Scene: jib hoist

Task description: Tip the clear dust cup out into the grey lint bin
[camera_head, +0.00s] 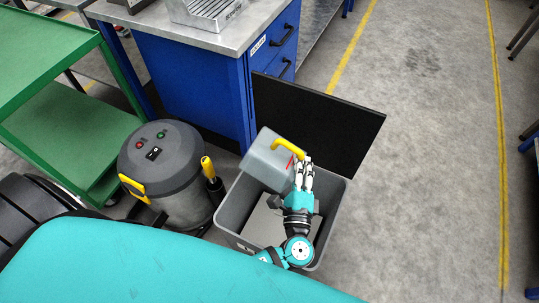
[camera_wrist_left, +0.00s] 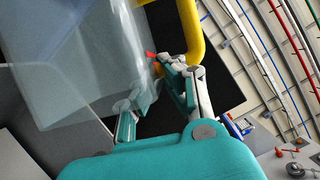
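The clear dust cup (camera_head: 262,160) is a see-through grey box with a yellow handle (camera_head: 287,146) and a small red part. It is tilted in the air over the back of the open grey lint bin (camera_head: 230,207). My left gripper (camera_head: 303,163) is at the cup's handle side and appears shut on it; the exact contact is partly hidden. In the left wrist view the cup (camera_wrist_left: 85,65) fills the upper left, with the yellow handle (camera_wrist_left: 191,30) by the fingers. No loose dust is clear to see. My right gripper is not in view.
The bin's black lid (camera_head: 312,118) stands open behind it. A round grey vacuum canister (camera_head: 165,170) stands left of the bin. A blue cabinet (camera_head: 205,90) is behind, and a green cart (camera_head: 60,120) is at far left. The floor to the right is clear.

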